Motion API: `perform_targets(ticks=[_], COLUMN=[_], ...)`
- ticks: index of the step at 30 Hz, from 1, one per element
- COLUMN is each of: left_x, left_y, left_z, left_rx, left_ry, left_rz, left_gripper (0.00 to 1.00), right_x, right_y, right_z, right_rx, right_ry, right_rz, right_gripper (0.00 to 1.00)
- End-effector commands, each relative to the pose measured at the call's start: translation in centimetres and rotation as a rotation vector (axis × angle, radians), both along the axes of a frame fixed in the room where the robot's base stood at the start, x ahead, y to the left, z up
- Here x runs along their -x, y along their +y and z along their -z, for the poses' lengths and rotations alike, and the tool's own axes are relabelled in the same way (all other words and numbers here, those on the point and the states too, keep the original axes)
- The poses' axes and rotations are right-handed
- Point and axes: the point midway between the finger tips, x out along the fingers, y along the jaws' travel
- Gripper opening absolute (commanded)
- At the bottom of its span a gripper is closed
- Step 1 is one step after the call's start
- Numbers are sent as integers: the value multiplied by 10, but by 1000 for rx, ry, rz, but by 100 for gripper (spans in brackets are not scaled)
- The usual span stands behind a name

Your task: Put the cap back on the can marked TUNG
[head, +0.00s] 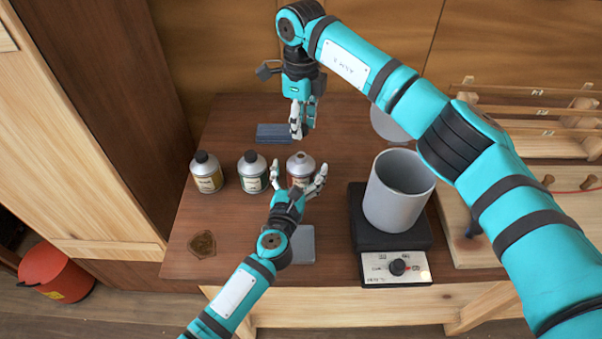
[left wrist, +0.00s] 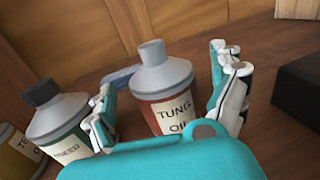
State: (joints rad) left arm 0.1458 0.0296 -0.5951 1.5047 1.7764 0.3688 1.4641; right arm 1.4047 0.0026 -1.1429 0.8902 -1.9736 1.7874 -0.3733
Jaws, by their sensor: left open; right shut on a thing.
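The can marked TUNG OIL (head: 301,165) is grey-topped with a red-brown body and stands upright on the bench. It also shows in the left wrist view (left wrist: 165,85), its spout bare of a cap. My left gripper (head: 298,178) is open, its fingers to either side of this can; in the left wrist view (left wrist: 170,92) gaps show between fingers and can. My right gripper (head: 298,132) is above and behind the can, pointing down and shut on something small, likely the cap. The fingers hide it, and no loose cap shows elsewhere.
A grey pot (head: 392,205) sits on a black scale (head: 363,238) at right.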

Motion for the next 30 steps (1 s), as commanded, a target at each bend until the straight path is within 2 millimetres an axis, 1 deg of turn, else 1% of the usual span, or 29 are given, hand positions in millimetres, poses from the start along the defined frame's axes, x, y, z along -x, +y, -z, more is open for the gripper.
perform_targets(ticks=[1, 6, 16, 17, 30], left_x=[-7, -18, -20, -20, -20], left_y=[-2, -5, -5, -5, -5], left_z=[0, -1, 0, 0, 0], left_rx=[-2, -1, 0, 0, 0], left_ry=[-1, -1, 0, 0, 0], left_rz=[1, 1, 0, 0, 0], left_gripper=[94, 94, 94, 92, 34], right_x=[0, 0, 0, 0, 0], right_y=[0, 0, 0, 0, 0], right_z=[0, 0, 0, 0, 0], right_rx=[0, 0, 0, 0, 0], right_ry=[0, 0, 0, 0, 0], right_rz=[0, 0, 0, 0, 0], right_gripper=[20, 20, 20, 20, 20])
